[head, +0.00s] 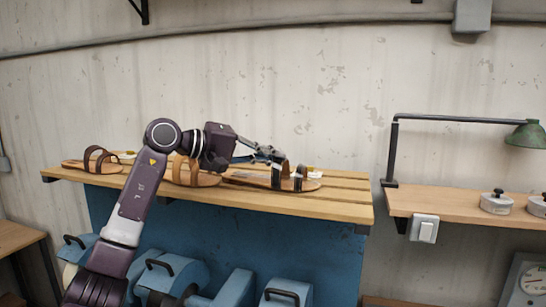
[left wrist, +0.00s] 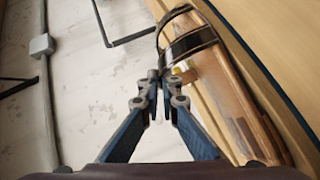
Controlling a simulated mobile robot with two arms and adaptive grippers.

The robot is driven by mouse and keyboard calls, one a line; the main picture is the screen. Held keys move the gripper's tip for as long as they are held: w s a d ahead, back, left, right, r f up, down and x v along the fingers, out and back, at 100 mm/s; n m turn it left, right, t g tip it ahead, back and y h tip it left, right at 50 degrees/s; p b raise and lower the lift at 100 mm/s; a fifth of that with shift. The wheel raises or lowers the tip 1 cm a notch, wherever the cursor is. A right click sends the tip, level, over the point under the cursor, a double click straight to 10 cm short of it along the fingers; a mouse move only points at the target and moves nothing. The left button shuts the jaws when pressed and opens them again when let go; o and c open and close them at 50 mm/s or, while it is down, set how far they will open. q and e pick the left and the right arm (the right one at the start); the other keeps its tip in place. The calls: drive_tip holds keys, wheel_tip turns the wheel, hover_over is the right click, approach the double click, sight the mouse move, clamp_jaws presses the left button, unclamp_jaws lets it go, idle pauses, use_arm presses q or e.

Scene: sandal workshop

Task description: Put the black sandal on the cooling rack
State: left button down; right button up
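The black sandal (head: 298,182), with a tan sole and black straps, lies at the right part of a slatted wooden shelf. It also shows in the left wrist view, its black straps (left wrist: 190,44) just beyond the fingers. My left gripper (head: 276,155) reaches it from the left, at the top of its straps. In the left wrist view the fingertips (left wrist: 158,77) are close together at the strap's edge and look shut on it; the exact contact is small. My right gripper is out of view. I cannot make out a separate cooling rack.
A tan-strapped sandal (head: 190,177) and a dark brown-strapped sandal (head: 92,165) lie further left on the wooden shelf (head: 340,208). Blue machines (head: 172,275) stand below. A side shelf (head: 450,205) at right holds a green lamp (head: 525,135) and grey lidded pots (head: 496,203).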

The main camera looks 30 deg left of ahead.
use_arm(q)
drive_tip(key=c, duration=2.6)
unclamp_jaws()
drive_tip(key=shift+f, duration=0.15)
drive_tip(key=o, duration=0.4)
drive_tip(key=shift+o, duration=0.2)
drive_tip(key=shift+r, duration=0.2)
drive_tip(key=b+v, duration=0.4)
drive_tip(key=v, duration=0.8)
drive_tip(key=shift+f, duration=0.1)
